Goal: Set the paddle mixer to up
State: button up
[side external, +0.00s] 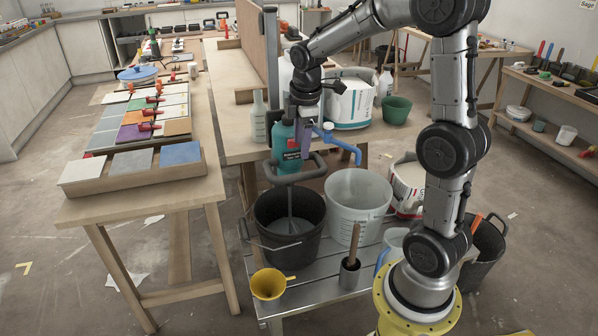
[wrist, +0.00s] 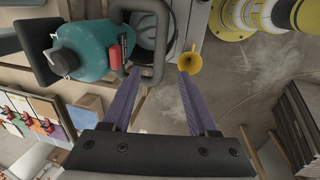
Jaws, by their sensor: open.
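The paddle mixer (side external: 287,136) has a teal body, a black handle frame and a grey shaft that goes down into the black bucket (side external: 270,231). It stands about upright in the side view. In the wrist view the mixer (wrist: 85,47) lies at the upper left, its black loop handle (wrist: 161,45) near the left fingertip. My gripper (side external: 306,150) is close beside the teal body, above the handle frame. Its purple fingers are apart with nothing between them; the gripper (wrist: 160,76) is open. I cannot tell whether a finger touches the handle. The paddle end is hidden inside the bucket.
A clear bucket (side external: 357,205) and a yellow funnel (side external: 268,284) stand near the black bucket on the low metal bench (side external: 310,302). A blue bent piece (side external: 342,146) shows right of my gripper. The tile table (side external: 85,209) is at left. Open floor lies between the tables.

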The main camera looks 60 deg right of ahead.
aim_at(299, 174)
jog(key=f, duration=0.3)
jog(key=w+d+f, duration=0.1)
jog(key=f, duration=0.6)
jog(key=shift+w+d+f, duration=0.2)
jog(key=shift+f, duration=0.05)
grip_shut()
dwell(1.0)
